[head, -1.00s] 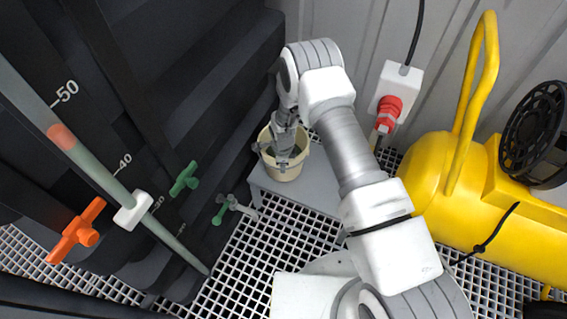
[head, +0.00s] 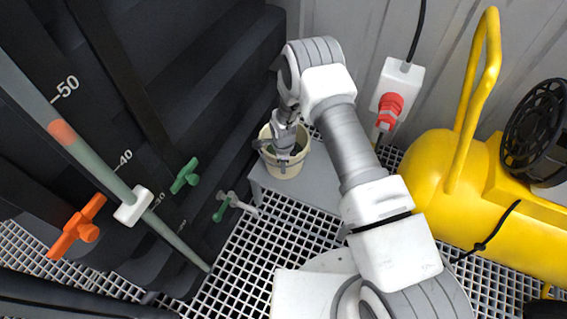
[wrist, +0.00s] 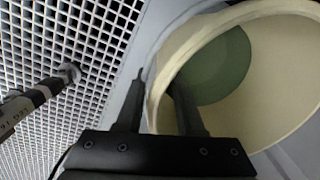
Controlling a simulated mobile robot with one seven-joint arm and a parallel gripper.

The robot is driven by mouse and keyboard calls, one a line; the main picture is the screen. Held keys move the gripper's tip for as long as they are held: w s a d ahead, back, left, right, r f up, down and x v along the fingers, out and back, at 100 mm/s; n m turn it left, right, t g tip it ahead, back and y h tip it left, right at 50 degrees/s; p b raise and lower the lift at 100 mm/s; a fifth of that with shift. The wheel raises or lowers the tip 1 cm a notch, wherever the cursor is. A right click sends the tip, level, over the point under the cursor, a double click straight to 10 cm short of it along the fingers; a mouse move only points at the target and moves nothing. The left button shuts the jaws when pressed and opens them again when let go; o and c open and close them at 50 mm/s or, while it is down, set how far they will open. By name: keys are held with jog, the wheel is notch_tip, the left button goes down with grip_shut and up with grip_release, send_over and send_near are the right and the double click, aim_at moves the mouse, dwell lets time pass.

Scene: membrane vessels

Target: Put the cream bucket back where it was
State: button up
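The cream bucket (head: 284,170) stands upright on a low grey step beside the dark vessel wall. It holds some green liquid, which shows in the wrist view, where the bucket's pale rim (wrist: 262,14) fills the right side. My gripper (head: 284,158) is at the near-left side of the bucket's rim. In the wrist view, my gripper (wrist: 160,95) has its fingers apart, one outside the bucket wall and one inside. A gap shows between the outer finger and the wall. The lower finger contact is partly hidden.
The grey step (head: 325,196) has bare room right of the bucket. A valve with a green handle (head: 222,208) sticks out just left of the step. A yellow compressor (head: 450,180) stands at the right. A socket with a red plug (head: 390,106) is on the back wall.

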jog(key=s+d+r+n+t+p, duration=0.1)
jog(key=d+r+n, duration=0.15)
jog(key=r, duration=1.15)
jog(key=s+d+r+n+p, duration=0.1)
jog(key=d+r+n+p, duration=0.15)
jog(key=r, duration=1.15)
jog(key=s+d+r+n+t+p, duration=0.15)
jog(key=d+r, duration=0.25)
jog(key=r, duration=1.1)
jog(key=s+d+r+n+t+b, duration=0.1)
jog(key=s+d+r+n, duration=0.5)
jog(key=s+r, duration=0.4)
jog(key=s+d+r+n, duration=0.2)
jog(key=s, duration=0.4)
jog(key=s+d+r+n+t, duration=0.1)
jog(key=s+d+r+n, duration=0.1)
jog(key=s, duration=0.4)
jog(key=shift+r+n, duration=0.2)
jog(key=shift+n, duration=0.25)
jog(key=shift+s+d+r, duration=0.1)
jog(key=shift+r, duration=0.05)
notch_tip(320, 180, up, 21)
jog(key=p, duration=2.1)
